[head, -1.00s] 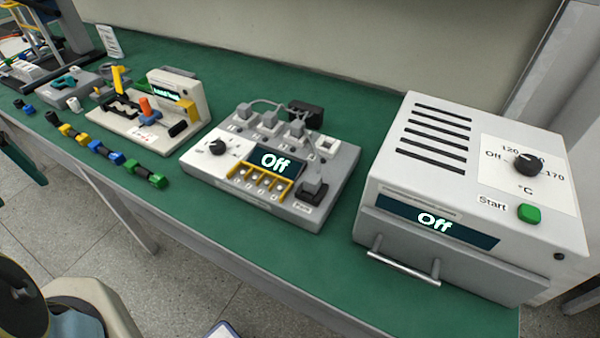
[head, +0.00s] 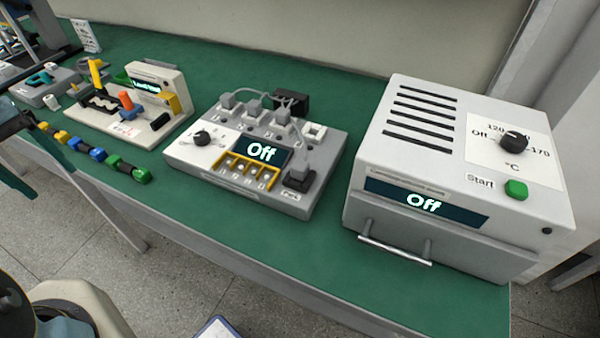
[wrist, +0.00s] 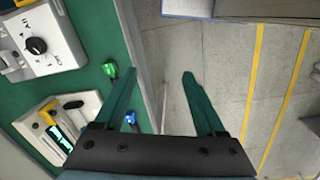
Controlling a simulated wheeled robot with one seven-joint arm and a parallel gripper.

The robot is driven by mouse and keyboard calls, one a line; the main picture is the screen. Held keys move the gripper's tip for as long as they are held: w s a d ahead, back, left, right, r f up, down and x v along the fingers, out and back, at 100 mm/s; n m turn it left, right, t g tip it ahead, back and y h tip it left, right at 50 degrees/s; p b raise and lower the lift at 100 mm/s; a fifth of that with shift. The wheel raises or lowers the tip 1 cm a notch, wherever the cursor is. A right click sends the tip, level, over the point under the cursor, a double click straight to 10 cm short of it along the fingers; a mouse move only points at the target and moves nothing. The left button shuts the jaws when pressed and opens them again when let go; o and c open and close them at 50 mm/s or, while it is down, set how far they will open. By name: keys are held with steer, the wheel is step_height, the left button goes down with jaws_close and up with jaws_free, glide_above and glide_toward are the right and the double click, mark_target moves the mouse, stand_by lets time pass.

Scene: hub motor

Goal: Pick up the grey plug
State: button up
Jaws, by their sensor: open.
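The white-grey test unit (head: 215,180) stands mid-table with its display reading "Off". A teal part at the left edge of the head view appears to be mine. Part of the unit (wrist: 42,40) shows at upper left there.
A white oven (head: 410,160) with a front handle stands right of the unit. Left are a device with a yellow lever (head: 96,75) and several coloured connectors, including a green one (head: 128,167).

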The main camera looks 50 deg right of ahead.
steer(key=s+d+f+g+h+b, duration=0.1)
steer(key=s+d+f+g+b, duration=0.25)
steer(key=d, duration=0.75)
steer(key=n+g+h+b, duration=0.1)
steer(key=n+g, duration=0.2)
steer(key=g, duration=0.6)
glide_toward(307, 172)
steer(key=x, duration=0.5)
steer(key=shift+d+p, duration=0.1)
steer(key=shift+p, duration=0.25)
steer(key=p+x, duration=0.1)
steer(key=x, duration=0.3)
steer(key=shift+s+p, duration=0.35)
steer(key=shift+s, duration=0.05)
steer(key=shift+s+f, duration=0.25)
steer(key=shift+s, duration=0.25)
steer(key=shift+c, duration=0.4)
jaws_close()
